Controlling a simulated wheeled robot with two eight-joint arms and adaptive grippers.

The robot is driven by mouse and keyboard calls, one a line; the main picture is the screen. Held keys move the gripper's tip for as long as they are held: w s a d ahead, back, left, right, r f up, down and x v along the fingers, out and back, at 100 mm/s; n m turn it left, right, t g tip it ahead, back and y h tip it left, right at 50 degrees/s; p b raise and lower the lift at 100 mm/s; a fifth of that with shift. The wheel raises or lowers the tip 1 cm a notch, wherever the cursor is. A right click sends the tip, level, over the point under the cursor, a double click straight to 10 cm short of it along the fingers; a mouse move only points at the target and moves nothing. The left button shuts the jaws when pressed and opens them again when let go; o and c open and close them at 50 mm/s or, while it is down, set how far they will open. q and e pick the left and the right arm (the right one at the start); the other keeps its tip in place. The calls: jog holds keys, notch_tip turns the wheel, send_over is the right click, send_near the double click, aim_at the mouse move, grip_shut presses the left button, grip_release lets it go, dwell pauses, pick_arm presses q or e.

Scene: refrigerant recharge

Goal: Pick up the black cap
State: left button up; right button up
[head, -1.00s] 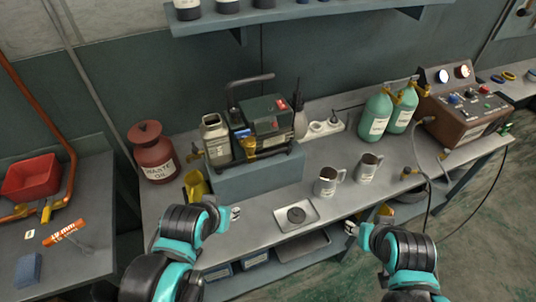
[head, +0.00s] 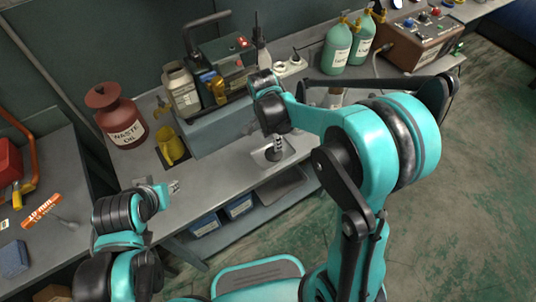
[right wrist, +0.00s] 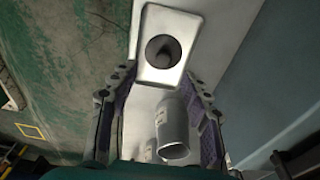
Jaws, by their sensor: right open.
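The black cap (right wrist: 165,48) looks like a dark round piece on a small pale square tray (right wrist: 173,78) in the right wrist view. In the head view the tray (head: 262,157) lies on the bench, and the cap is largely hidden by my right gripper (head: 278,146). That gripper points down over the tray. In the right wrist view my right gripper (right wrist: 160,112) is open, fingers apart, with the cap beyond them near the top.
A yellow jug (head: 170,146), a red waste oil can (head: 122,118) and a pump (head: 222,62) stand left. Green cylinders (head: 337,47) stand at the back.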

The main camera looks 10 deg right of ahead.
aim_at(273, 149)
jog(key=f+b, duration=0.1)
jog(key=f, duration=0.1)
jog(key=f+b, duration=0.1)
jog(key=f, duration=0.2)
jog(key=w+d+f+b, duration=0.1)
jog(key=f, duration=0.1)
jog(key=shift+f, duration=0.2)
jog(key=shift+r, duration=0.1)
jog(key=shift+c, duration=1)
grip_shut()
